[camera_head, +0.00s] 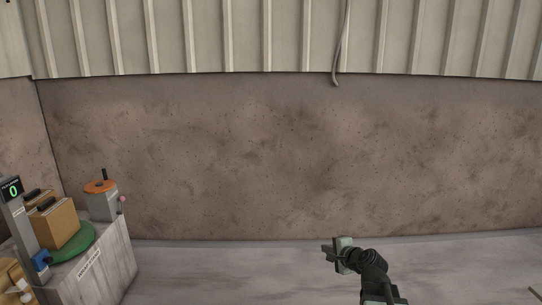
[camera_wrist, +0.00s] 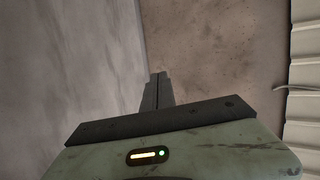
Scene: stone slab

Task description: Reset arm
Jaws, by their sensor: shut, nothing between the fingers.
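My gripper (camera_head: 326,252) is at the lower middle right of the head view, at the end of my dark arm, pointing left. It is in front of the low brown wall, above the grey floor. In the wrist view the two dark fingers of my gripper (camera_wrist: 158,78) lie against each other, with nothing between them. The pale green gripper body with a small lit indicator fills the bottom of that view.
A stone slab stand (camera_head: 112,268) at the lower left holds boxes (camera_head: 58,222), a green disc (camera_head: 84,240) and an orange-topped grey container (camera_head: 102,202). A display (camera_head: 12,190) reads 0. The brown wall (camera_head: 280,150) spans the back. Floor between stand and arm is clear.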

